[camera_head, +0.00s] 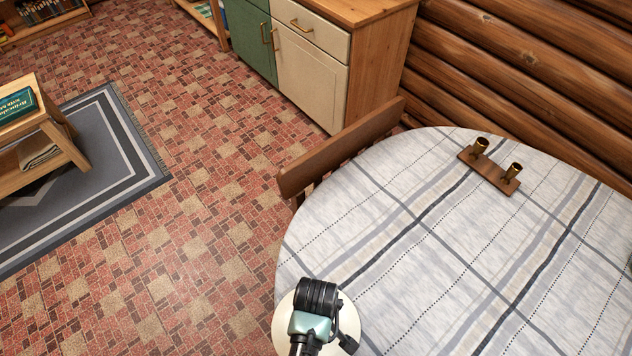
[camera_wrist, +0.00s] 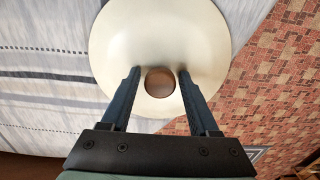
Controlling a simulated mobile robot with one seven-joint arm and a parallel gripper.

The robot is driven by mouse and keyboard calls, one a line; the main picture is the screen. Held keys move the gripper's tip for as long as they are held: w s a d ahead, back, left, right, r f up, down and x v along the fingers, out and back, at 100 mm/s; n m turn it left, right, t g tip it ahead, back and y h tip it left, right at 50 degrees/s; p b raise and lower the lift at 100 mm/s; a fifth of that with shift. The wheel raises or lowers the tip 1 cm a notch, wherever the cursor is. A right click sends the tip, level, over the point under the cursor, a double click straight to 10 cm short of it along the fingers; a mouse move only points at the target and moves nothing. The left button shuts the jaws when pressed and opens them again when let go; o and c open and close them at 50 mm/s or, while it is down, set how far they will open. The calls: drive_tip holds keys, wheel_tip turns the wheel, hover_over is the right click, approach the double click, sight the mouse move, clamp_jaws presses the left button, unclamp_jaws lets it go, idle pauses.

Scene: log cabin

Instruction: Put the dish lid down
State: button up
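The dish lid (camera_wrist: 204,36) is a round cream disc with a brown knob (camera_wrist: 160,82) in its middle. In the wrist view my gripper (camera_wrist: 160,70) has one dark finger on each side of this knob, closed in to about its width. Thin light gaps seem to show beside the knob, so the contact itself is hard to see. In the head view the lid (camera_head: 283,322) is at the near left edge of the table, partly hidden under my gripper. Whether its underside touches the tablecloth is hidden.
The round table has a grey-white checked tablecloth (camera_head: 400,270) with wide clear room right of the lid. A wooden holder with two brass cups (camera_head: 490,172) stands near the far edge. A wooden chair (camera_head: 335,150) is against the table. Tiled floor (camera_head: 170,270) lies to the left.

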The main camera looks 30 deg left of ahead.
drive_tip(key=shift+o, duration=0.5)
wheel_tip(320, 180, up, 12)
drive_tip(key=p, duration=0.1)
drive_tip(key=shift+r, duration=0.2)
